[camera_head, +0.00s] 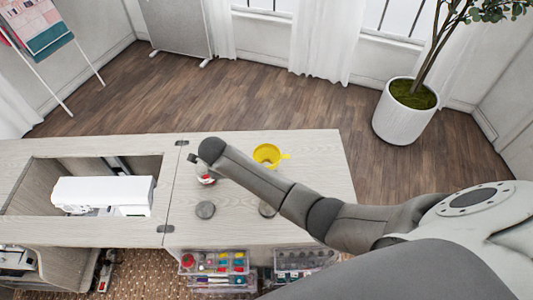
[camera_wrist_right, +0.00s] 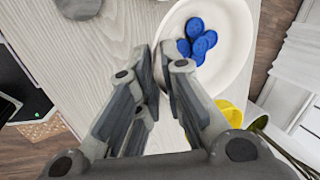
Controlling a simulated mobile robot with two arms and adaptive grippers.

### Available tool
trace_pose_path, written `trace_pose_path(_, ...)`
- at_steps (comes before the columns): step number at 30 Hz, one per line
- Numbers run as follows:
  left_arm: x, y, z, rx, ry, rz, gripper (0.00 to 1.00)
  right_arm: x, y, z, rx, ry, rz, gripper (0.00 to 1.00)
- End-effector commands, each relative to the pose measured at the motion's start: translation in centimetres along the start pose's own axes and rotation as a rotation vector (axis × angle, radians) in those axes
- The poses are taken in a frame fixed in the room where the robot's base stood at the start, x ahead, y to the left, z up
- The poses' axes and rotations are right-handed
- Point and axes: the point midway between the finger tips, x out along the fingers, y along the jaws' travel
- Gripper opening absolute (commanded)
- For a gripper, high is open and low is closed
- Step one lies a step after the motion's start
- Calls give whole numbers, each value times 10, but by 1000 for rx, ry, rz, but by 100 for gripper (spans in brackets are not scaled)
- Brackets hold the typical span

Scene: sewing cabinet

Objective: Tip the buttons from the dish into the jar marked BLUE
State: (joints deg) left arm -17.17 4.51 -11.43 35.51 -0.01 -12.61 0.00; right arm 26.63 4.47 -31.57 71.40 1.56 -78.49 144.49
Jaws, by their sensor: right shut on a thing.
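My right gripper (camera_wrist_right: 155,60) is shut on the near rim of a white dish (camera_wrist_right: 237,62) in the right wrist view. Several blue buttons (camera_wrist_right: 198,41) lie inside the dish, close to the rim I hold. In the head view my right arm reaches in from the right over the cabinet top; the gripper there is mostly hidden under the wrist. A small white and red item (camera_head: 206,175) shows just below the wrist, too small to identify. I cannot make out a jar marked BLUE in either view. My left gripper is not in view.
A yellow cup-like thing (camera_head: 268,154) stands on the pale cabinet top (camera_head: 310,150). Two grey discs (camera_head: 205,209) (camera_head: 267,210) are near the front edge. A white sewing machine (camera_head: 103,195) sits in the left recess. Clear boxes of supplies (camera_head: 215,263) are below the front.

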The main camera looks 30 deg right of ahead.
Motion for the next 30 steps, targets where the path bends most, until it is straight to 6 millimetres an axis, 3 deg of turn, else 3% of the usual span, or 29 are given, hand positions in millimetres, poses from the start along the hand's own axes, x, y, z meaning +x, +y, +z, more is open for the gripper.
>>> trace_pose_path(14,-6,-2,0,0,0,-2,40,-21,-13,-28,80,-205,24,0)
trace_pose_path(30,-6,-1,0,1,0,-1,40,-30,-18,-37,109,-277,36,0)
